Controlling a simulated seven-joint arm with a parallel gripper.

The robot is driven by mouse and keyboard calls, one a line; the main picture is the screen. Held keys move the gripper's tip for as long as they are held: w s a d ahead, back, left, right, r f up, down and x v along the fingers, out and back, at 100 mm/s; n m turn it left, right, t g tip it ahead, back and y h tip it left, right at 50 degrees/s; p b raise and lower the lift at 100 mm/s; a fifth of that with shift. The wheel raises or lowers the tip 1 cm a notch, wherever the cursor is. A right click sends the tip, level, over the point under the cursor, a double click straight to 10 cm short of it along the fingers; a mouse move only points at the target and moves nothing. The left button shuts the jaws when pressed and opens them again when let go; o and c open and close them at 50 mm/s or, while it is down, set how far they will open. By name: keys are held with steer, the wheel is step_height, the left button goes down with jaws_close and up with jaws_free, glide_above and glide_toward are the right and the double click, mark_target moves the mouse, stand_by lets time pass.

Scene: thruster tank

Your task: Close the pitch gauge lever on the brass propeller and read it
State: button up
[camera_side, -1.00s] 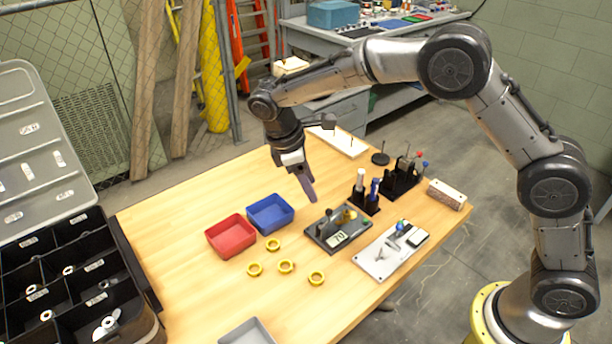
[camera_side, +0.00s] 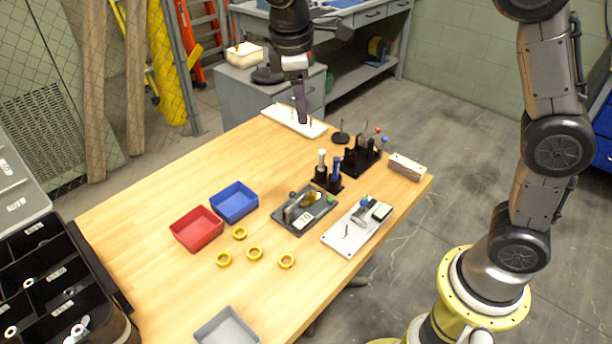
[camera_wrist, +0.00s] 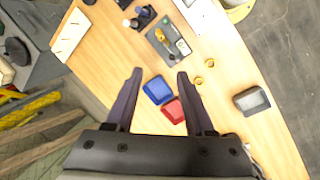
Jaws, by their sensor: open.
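A dark plate fixture (camera_side: 293,219), which looks like the pitch gauge, lies mid-table with a small pale display (camera_side: 302,217). A brass piece (camera_side: 313,198), probably the propeller, sits on it. The fixture also shows in the wrist view (camera_wrist: 157,44). An upright dark part stands on it, but I cannot tell the lever's position. My gripper (camera_side: 302,121) points down over the table's back edge, in front of or above a white strip, well away from the fixture. In the wrist view my gripper (camera_wrist: 160,73) has its fingers wide apart with nothing between them.
A white plate (camera_side: 335,239) with a blue-topped part is right of the fixture. Black holders (camera_side: 328,180) with upright tools stand behind it. Red (camera_side: 196,230) and blue (camera_side: 234,203) bins and several brass rings (camera_side: 255,254) are left. A white strip (camera_side: 284,118) lies at the back.

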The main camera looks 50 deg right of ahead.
steer(key=s+d+r+m+t+y, duration=0.15)
steer(key=s+d+r, duration=0.35)
steer(key=s, duration=0.5)
steer(key=s+f+m+t, duration=0.1)
steer(key=s+m+t, duration=0.25)
steer(key=s, duration=0.85)
steer(key=n+g+h, duration=0.2)
steer(key=n, duration=1.9)
glide_above(293, 193)
steer(key=s+a, duration=0.3)
steer(key=s, duration=0.1)
step_height(293, 193, down, 18)
steer(key=x, duration=1.3)
steer(key=shift+a+f, duration=0.15)
steer(key=shift+f, duration=0.05)
